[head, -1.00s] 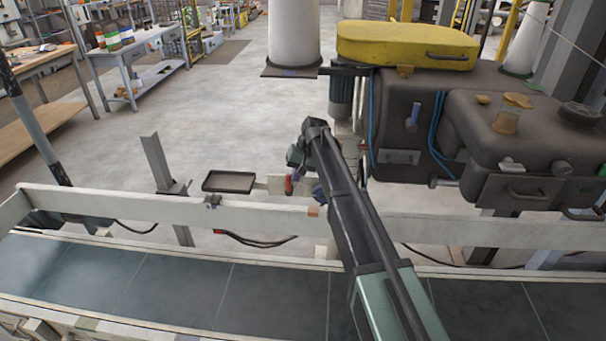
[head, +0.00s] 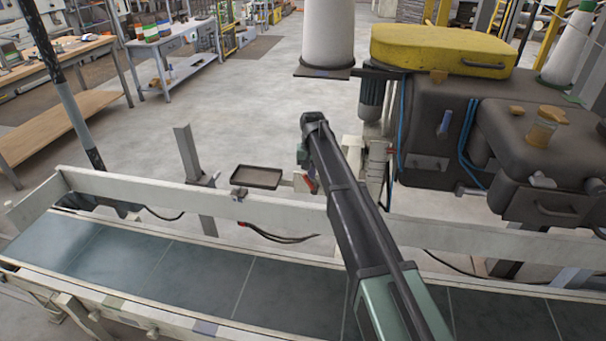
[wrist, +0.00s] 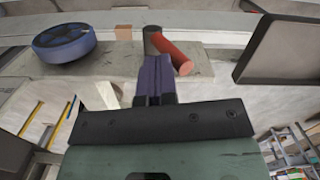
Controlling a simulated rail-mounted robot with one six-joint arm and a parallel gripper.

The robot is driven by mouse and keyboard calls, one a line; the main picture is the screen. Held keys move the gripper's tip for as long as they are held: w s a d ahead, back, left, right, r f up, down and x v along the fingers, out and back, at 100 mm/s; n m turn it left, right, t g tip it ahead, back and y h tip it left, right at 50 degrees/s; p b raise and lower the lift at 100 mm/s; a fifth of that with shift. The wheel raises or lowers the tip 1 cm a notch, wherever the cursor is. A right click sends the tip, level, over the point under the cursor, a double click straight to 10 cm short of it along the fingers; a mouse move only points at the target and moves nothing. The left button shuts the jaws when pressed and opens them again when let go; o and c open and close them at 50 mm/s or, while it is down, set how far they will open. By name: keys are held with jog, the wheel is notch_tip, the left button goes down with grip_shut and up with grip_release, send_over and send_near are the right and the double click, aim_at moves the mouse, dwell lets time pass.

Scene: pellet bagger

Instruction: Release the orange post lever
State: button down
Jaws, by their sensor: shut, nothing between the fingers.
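The orange-red post lever (wrist: 172,54) shows in the wrist view as a short tilted cylinder beside a dark grey round post (wrist: 152,44), just ahead of my fingertips. In the head view the lever (head: 311,185) is a small red spot left of my arm, partly covered by it. My gripper (wrist: 155,66) is shut and empty, its purple fingers together and pointing at the foot of the post and lever. I cannot tell whether the fingers touch either. In the head view my fingers are hidden behind the arm.
A dark shallow tray (head: 257,177) stands left of the lever; it also shows at right in the wrist view (wrist: 290,45). A blue round knob (wrist: 64,42) lies left. A pale rail (head: 150,192) and conveyor (head: 200,275) run in front. The dark machine (head: 440,130) stands right.

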aim_at(296, 176)
jog(key=shift+w+a+f+b, duration=0.2)
jog(key=shift+a+f+b, duration=0.1)
jog(key=shift+a, duration=0.35)
jog(key=shift+w+a+f+b, duration=0.15)
jog(key=shift+a+f+b, duration=0.1)
jog(key=shift+a, duration=0.4)
jog(key=shift+w+a+f+b, duration=0.15)
jog(key=shift+a+f+b, duration=0.55)
jog(key=shift+a, duration=0.2)
jog(key=shift+a+f, duration=0.1)
jog(key=shift+a, duration=0.15)
